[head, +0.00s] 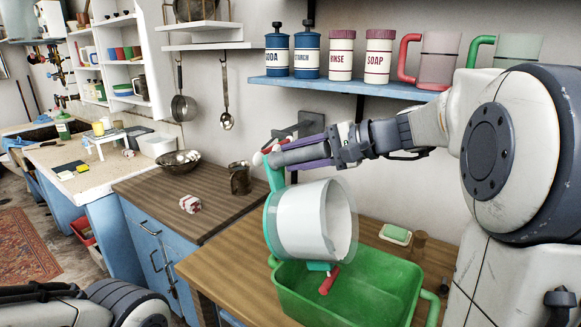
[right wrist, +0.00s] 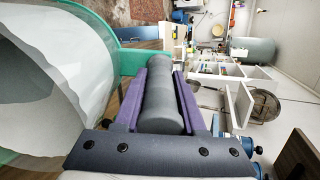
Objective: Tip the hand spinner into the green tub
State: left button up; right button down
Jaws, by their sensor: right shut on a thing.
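The hand spinner (head: 305,222), a clear and whitish drum with a teal frame and a red crank, hangs tilted on its side over the green tub (head: 388,290). Its mouth faces right; whitish grey matter shows inside, but I cannot tell what it is. My right gripper (head: 290,155) is shut on the spinner's grip, above the drum. In the right wrist view the purple-padded fingers (right wrist: 160,100) close around a grey bar, with the drum (right wrist: 50,75) at left. The drum hides the tub's back left part. My left arm shows at bottom left; its gripper is out of frame.
A soap dish (head: 396,234) and a brown cup (head: 419,243) stand behind the tub. The wall shelf (head: 350,87) with canisters and mugs is above my right arm. A pan (head: 178,163), a dark mug (head: 240,178) and a striped bundle (head: 190,204) sit on the left counter.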

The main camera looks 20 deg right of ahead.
aim_at(327, 150)
jog(key=shift+s+d+r+b, duration=0.2)
jog(key=shift+s+d+b, duration=0.05)
jog(key=shift+d+b, duration=0.1)
jog(key=shift+s+r+y, duration=0.1)
jog(key=shift+r+y, duration=0.15)
jog(key=shift+y, duration=0.05)
jog(key=shift+d+t, duration=0.1)
jog(key=shift+t, duration=0.2)
jog(key=shift+s+d+f+b, duration=0.1)
jog(key=shift+s+d+b, duration=0.15)
jog(key=shift+b, duration=0.35)
jog(key=shift+s+d+t+y+b, duration=0.3)
jog(key=shift+s+d+b, duration=0.1)
jog(key=shift+b, duration=0.3)
jog(key=shift+s+d+r+y+b, duration=0.3)
jog(key=shift+s+d+r+b, duration=0.15)
jog(key=shift+b, duration=0.2)
jog(key=shift+s+d+r+t, duration=0.15)
jog(key=shift+d+t, duration=0.05)
jog(key=shift+t, duration=0.2)
